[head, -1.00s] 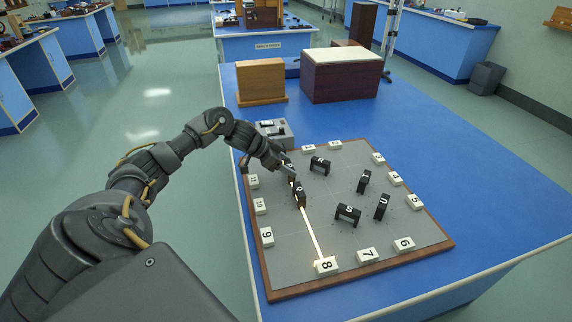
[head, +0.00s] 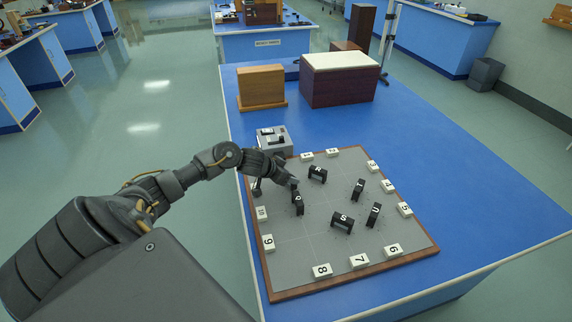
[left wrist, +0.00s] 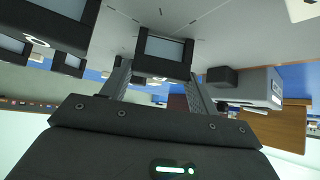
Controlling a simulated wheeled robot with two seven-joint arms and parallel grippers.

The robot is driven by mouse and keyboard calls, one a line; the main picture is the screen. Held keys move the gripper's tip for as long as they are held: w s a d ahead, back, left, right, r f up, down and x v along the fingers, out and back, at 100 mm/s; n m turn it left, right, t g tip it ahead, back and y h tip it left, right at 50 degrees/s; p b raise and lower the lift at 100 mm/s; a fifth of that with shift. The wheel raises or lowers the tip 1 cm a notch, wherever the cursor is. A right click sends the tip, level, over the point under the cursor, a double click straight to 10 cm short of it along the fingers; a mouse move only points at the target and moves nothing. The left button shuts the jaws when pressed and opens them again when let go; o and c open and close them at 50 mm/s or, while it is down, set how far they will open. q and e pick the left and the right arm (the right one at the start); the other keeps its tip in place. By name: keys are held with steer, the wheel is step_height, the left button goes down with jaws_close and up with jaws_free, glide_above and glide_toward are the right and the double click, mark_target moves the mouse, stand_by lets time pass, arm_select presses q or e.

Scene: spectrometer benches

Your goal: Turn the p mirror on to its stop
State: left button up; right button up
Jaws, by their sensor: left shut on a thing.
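In the left wrist view a small dark framed mirror (left wrist: 164,50) stands between my two gripper fingers (left wrist: 160,85); it appears to be the p mirror, though its letter cannot be read. In the head view my left gripper (head: 291,182) is low over the left side of the grey board (head: 300,245), shut on this mirror and largely hiding it. Just in front stands another dark mirror (head: 298,203) whose letter looks like a Q or O. No light beam shows on the board. My right gripper is not in view.
Other dark mirrors stand close by: one behind right (head: 317,175), the S mirror (head: 342,222), and the U mirror (head: 375,215). White numbered blocks such as 8 (head: 321,271) line the board's edge. A grey switch box (head: 272,140) stands behind the board.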

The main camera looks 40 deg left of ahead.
arm_select(q)
steer(key=n+y+p, duration=0.2)
steer(key=shift+d+r+n+p, duration=0.15)
steer(key=shift+n+p, duration=0.15)
steer(key=shift+p, duration=0.1)
steer(key=shift+n+y+p, duration=0.45)
steer(key=shift+n+y, duration=0.05)
steer(key=shift+n, duration=0.1)
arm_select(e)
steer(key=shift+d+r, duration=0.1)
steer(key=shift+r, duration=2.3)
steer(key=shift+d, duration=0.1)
arm_select(q)
steer(key=o, duration=1)
steer(key=p+v, duration=0.2)
steer(key=v, duration=0.8)
steer(key=shift+s+r, duration=0.15)
steer(key=shift+s, duration=0.15)
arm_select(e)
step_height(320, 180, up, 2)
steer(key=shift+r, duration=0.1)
